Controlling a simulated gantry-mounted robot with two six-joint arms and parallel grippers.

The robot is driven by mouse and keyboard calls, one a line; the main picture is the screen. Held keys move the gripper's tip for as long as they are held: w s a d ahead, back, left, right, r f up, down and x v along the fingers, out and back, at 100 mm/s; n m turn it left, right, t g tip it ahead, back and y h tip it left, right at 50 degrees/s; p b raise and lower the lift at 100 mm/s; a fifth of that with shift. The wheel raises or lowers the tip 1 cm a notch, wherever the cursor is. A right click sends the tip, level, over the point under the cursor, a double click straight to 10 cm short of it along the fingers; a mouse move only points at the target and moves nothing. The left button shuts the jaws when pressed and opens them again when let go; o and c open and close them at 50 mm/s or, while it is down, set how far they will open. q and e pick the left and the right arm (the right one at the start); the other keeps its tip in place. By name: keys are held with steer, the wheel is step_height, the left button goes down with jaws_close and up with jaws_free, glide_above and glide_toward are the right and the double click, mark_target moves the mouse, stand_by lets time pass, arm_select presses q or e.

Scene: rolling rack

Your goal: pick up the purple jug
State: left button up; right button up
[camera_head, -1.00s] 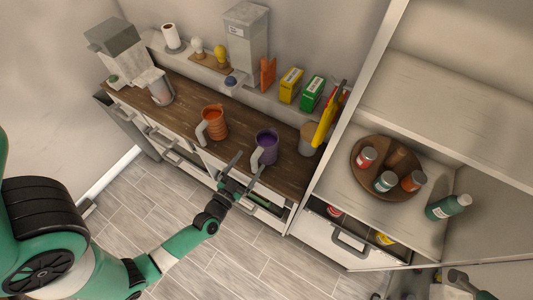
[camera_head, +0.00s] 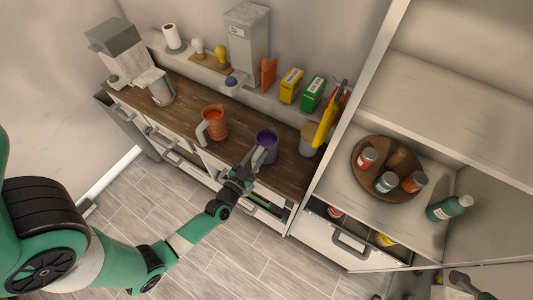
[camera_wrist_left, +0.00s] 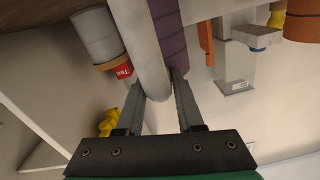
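The purple jug (camera_head: 267,143) stands upright on the wooden counter, with its pale grey handle facing the front edge. My left gripper (camera_head: 250,158) is at this handle, its fingers closed in from both sides. In the left wrist view, the handle (camera_wrist_left: 147,45) runs between the two fingertips (camera_wrist_left: 158,82), which appear to touch it, with the purple body (camera_wrist_left: 171,40) just behind. The jug still appears to rest on the counter. Part of what seems to be my right gripper (camera_head: 468,284) shows at the bottom right edge; its fingers are not clear.
An orange mug (camera_head: 214,122) stands left of the jug, and a lidded canister (camera_head: 309,140) stands to its right. Boxes and a grey dispenser (camera_head: 246,42) line the ledge behind. A tall cabinet (camera_head: 330,180) bounds the right side. Drawers lie below the counter.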

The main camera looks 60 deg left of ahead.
arm_select(q)
jaws_close()
stand_by(0.8)
